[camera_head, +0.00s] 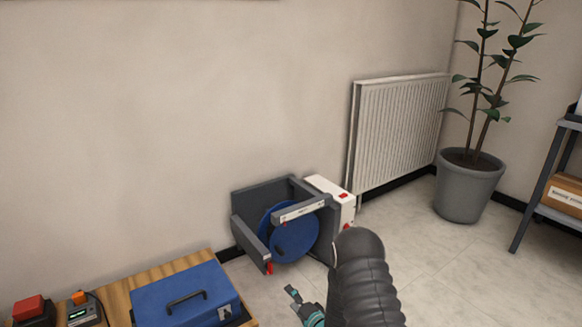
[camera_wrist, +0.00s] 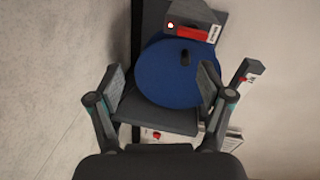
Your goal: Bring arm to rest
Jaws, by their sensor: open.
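My gripper (camera_head: 305,305) shows at the bottom middle of the head view, beside my dark arm. In the wrist view my gripper (camera_wrist: 162,92) has its two fingers spread wide, with nothing between the tips. The blue disc also shows in the wrist view (camera_wrist: 168,82). A white box with a red button (camera_head: 335,200) sits at its right side. I cannot tell the exact distance from the fingertips to the machine.
A wooden table (camera_head: 192,262) at lower left carries a blue case (camera_head: 185,292), a red-topped box (camera_head: 30,308) and a small device (camera_head: 82,312). A radiator (camera_head: 398,130), potted plant (camera_head: 468,185) and shelf (camera_head: 555,210) stand to the right. The floor at right is clear.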

